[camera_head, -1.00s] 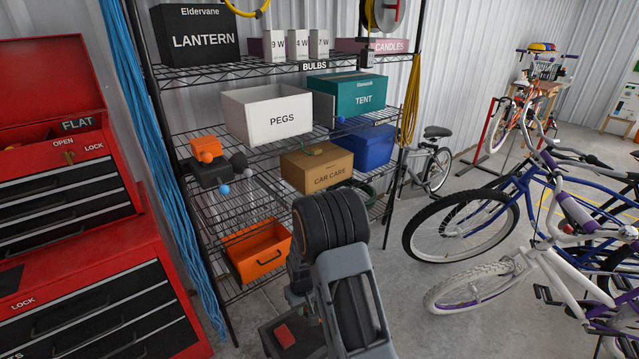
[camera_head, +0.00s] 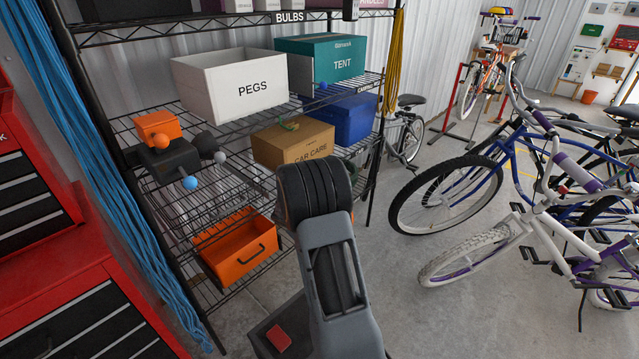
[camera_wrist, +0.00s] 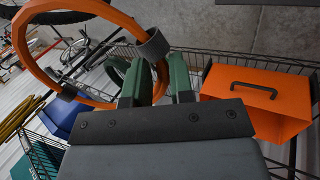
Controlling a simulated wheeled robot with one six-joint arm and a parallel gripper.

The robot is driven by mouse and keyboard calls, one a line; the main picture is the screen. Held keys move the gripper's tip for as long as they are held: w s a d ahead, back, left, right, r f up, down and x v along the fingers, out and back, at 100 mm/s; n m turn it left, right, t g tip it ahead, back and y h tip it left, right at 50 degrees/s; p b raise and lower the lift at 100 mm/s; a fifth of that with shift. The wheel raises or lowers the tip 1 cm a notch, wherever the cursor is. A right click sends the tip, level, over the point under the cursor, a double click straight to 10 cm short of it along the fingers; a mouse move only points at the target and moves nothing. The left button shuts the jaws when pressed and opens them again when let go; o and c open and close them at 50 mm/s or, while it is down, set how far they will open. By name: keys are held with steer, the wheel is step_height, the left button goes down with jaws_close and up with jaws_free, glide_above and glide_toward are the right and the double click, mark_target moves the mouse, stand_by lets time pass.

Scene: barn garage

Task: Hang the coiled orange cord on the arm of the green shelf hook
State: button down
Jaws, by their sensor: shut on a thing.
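The coiled orange cord (camera_wrist: 122,14) is a ring with dark bands around it, in the upper left of the wrist view. My gripper (camera_wrist: 158,78) has green fingers, shut on the near side of the ring, which passes between them. The ring stands out beyond the fingers, clear of the orange bin.
A wire shelf (camera_head: 165,205) holds a PEGS box (camera_head: 205,90), a TENT box (camera_head: 345,68), a CAR CARE box (camera_head: 300,148), a blue box (camera_head: 352,120) and an orange bin (camera_head: 225,262). A red tool chest (camera_head: 45,265) stands left, bicycles (camera_head: 465,190) right.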

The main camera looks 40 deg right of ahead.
steer(key=w+d+r+n+t+b, duration=0.1)
steer(key=d+r+n+t, duration=0.1)
steer(key=d, duration=0.2)
steer(key=w+d+r+n+t+h+b, duration=0.1)
steer(key=d+r+n+t, duration=0.1)
steer(key=d+r, duration=0.1)
steer(key=w+d+r+n+t+h+b, duration=0.1)
steer(key=d+r+n+b, duration=0.1)
steer(key=d, duration=0.3)
steer(key=shift+w+d+r+n+t, duration=0.1)
steer(key=shift+d+r+n+t, duration=0.1)
steer(key=shift+r+n, duration=0.15)
steer(key=shift+d+r+n+t, duration=0.1)
steer(key=shift+r+n+t, duration=0.1)
steer(key=shift+r+n, duration=0.1)
steer(key=r+n+t, duration=0.1)
steer(key=w+r+n+t, duration=0.1)
steer(key=r, duration=0.1)
steer(key=r+n+t+y+b, duration=0.1)
steer(key=shift+w+d+r+n, duration=0.15)
steer(key=shift+d+n, duration=0.1)
steer(key=w+a+r+n+t+y, duration=0.3)
steer(key=a+r+n+t+y, duration=0.1)
steer(key=r+n+t+y, duration=0.1)
steer(key=w+a+f+t, duration=0.1)
steer(key=w+a+f, duration=0.1)
steer(key=w, duration=0.9)
steer(key=shift+w+a+f+n+t, duration=0.2)
steer(key=shift+w+a+n+t, duration=0.1)
steer(key=shift+t, duration=0.1)
